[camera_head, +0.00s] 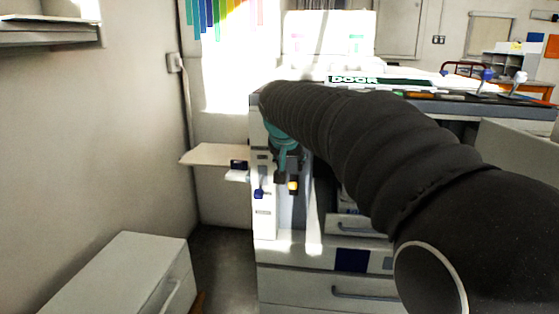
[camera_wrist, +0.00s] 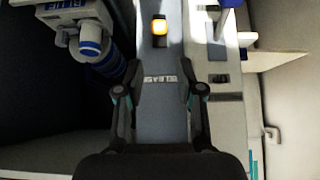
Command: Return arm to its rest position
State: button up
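My arm, in a black ribbed sleeve, reaches across the head view from the lower right to the front of a white cabinet (camera_head: 330,285). My gripper (camera_head: 284,180) hangs below the teal wrist there, small and partly in shadow. In the wrist view my gripper (camera_wrist: 160,93) has its two dark fingers well apart, with nothing held between them. A grey panel with lettering (camera_wrist: 161,110) lies behind the gap.
A blue and white cylindrical part (camera_wrist: 92,45) is close left of the fingers. A white panel with a blue piece (camera_wrist: 229,15) is at the right. A small shelf (camera_head: 215,154) juts out left of the cabinet. A low white drawer unit (camera_head: 120,270) stands at lower left, with floor between.

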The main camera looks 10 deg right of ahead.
jog(key=s+f+n+g+y, duration=0.1)
jog(key=s+f+n+g, duration=0.15)
jog(key=s+f, duration=0.7)
jog(key=s+d+f+y+p, duration=0.1)
jog(key=s+p, duration=0.3)
jog(key=s, duration=2)
jog(key=shift+s+d+f+n+t, duration=0.2)
jog(key=shift+d+f+n+t, duration=0.15)
jog(key=shift+d+n, duration=0.15)
